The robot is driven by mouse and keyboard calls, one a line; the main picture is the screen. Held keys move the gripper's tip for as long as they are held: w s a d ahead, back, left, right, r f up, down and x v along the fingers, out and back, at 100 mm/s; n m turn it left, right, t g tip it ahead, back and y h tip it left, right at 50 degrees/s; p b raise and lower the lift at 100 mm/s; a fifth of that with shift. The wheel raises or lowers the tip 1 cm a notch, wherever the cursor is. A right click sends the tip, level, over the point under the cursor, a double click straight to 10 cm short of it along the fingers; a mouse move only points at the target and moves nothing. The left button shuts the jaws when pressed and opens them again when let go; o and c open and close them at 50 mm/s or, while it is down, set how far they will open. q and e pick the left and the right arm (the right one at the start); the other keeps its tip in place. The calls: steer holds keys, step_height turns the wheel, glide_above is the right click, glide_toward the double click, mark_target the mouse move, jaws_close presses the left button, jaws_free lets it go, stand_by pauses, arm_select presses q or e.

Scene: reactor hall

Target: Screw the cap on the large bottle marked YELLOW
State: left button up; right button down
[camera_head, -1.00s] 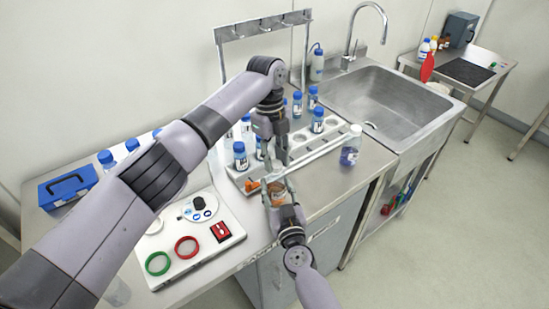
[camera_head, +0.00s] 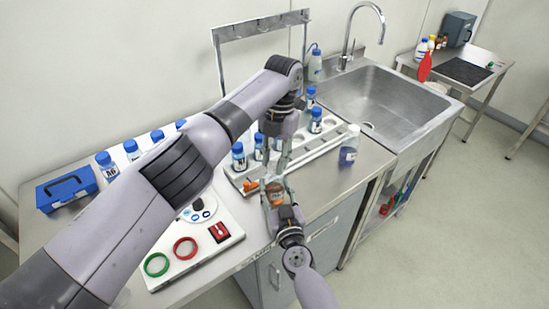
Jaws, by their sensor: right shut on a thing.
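A small brown bottle (camera_head: 275,190) stands upright between the fingers of my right gripper (camera_head: 274,185), which is shut on it at the front edge of the bench. Its label is too small to read, and its top is partly hidden by the fingers. My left gripper (camera_head: 277,165) points down just above it, with its fingers apart; no cap shows clearly between them. A small orange piece (camera_head: 250,185) lies at the front left end of the rack. Several blue-capped bottles, one of them at the rack's left end (camera_head: 239,157), stand near; I cannot read YELLOW on any.
The grey rack (camera_head: 318,153) lies behind the grippers. A bottle with purple-blue content (camera_head: 349,147) stands to its right, before the sink (camera_head: 385,105). A white panel with green and red rings (camera_head: 186,247) is at the front left, a blue box (camera_head: 68,188) further left.

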arm_select(q)
steer(key=o, duration=0.4)
steer(key=shift+r, duration=2.3)
